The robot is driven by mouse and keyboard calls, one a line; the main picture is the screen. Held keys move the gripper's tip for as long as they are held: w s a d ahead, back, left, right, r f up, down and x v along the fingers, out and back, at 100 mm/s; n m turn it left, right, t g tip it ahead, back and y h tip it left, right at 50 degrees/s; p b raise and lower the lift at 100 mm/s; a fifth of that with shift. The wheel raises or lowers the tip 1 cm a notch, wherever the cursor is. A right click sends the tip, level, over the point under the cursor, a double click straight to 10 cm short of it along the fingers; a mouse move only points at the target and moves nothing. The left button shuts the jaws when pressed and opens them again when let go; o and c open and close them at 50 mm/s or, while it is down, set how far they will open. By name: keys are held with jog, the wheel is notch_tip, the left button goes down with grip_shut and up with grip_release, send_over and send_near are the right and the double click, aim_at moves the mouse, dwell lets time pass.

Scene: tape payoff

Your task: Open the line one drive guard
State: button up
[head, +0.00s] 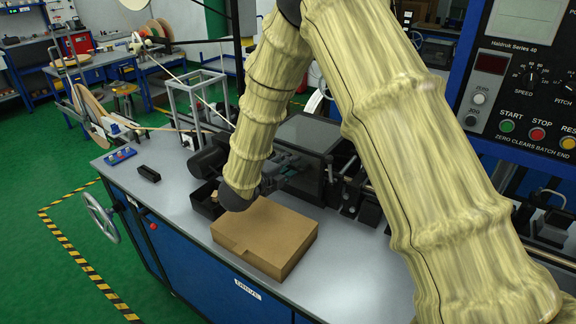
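A dark box-like cover (306,132) stands on the bench behind my sleeved arm. I cannot tell for sure which part is the line one drive guard. My arm comes down in a tan sleeve to a dark wrist over the bench. My gripper (290,168) seems to be the grey-green part right of the wrist, near the dark cover. Its fingers are small and partly hidden, so contact and opening are unclear.
A cardboard box (266,236) lies just below the wrist. A black open bin (207,200) and a small black block (148,174) are to its left. A handwheel (101,217) juts from the bench's left end. A control panel (520,85) stands at right.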

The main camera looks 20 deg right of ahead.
grip_shut()
jog(key=shift+r, duration=0.1)
